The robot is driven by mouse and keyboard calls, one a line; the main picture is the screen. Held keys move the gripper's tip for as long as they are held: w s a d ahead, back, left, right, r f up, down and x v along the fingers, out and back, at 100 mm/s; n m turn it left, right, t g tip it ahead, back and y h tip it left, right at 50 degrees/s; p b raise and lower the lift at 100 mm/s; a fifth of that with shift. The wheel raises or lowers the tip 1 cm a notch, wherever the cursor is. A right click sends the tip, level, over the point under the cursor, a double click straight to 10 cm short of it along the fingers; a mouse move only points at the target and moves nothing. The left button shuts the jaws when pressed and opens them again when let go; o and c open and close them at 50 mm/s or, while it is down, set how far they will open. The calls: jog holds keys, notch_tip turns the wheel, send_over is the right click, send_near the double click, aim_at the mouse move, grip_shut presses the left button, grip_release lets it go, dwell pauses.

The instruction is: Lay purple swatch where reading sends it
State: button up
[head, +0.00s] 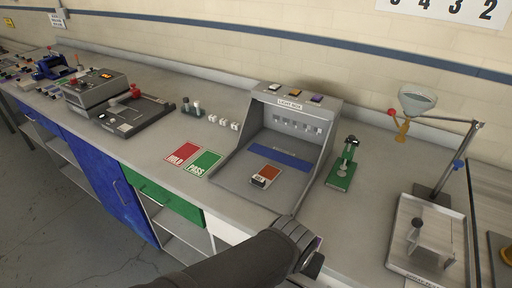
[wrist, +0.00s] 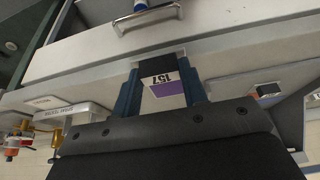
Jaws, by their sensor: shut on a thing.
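The purple swatch (wrist: 167,89), with a white label reading 157 and a dark end, sits between the two blue fingers of my gripper (wrist: 160,92) in the wrist view. My gripper is shut on it. In the head view my gripper (head: 312,260) is over the bench's front edge, in front of the light box (head: 231,164); the swatch is mostly hidden there. A red HOLD mat (head: 182,153) and a green PASS mat (head: 204,162) lie side by side left of the light box. An orange swatch (head: 270,173) with a dark labelled piece lies inside the box.
A grey instrument (head: 95,92) with a small lit display stands at left; its reading is too small to tell. A green stand (head: 342,172) and a funnel stand over a tray (head: 401,215) are at right. White cubes (head: 223,122) stand behind the mats.

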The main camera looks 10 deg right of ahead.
jog(key=w+a+r, duration=0.1)
jog(key=w+r, duration=0.2)
jog(key=w, duration=0.9)
jog(key=w+a+r, duration=0.1)
jog(key=w+r, duration=0.1)
jog(key=w, duration=1)
jog(key=w+a+f, duration=0.1)
jog(key=w+a, duration=1.7)
jog(key=a, duration=0.1)
jog(key=shift+w, duration=0.35)
jog(key=shift+f, duration=3.4)
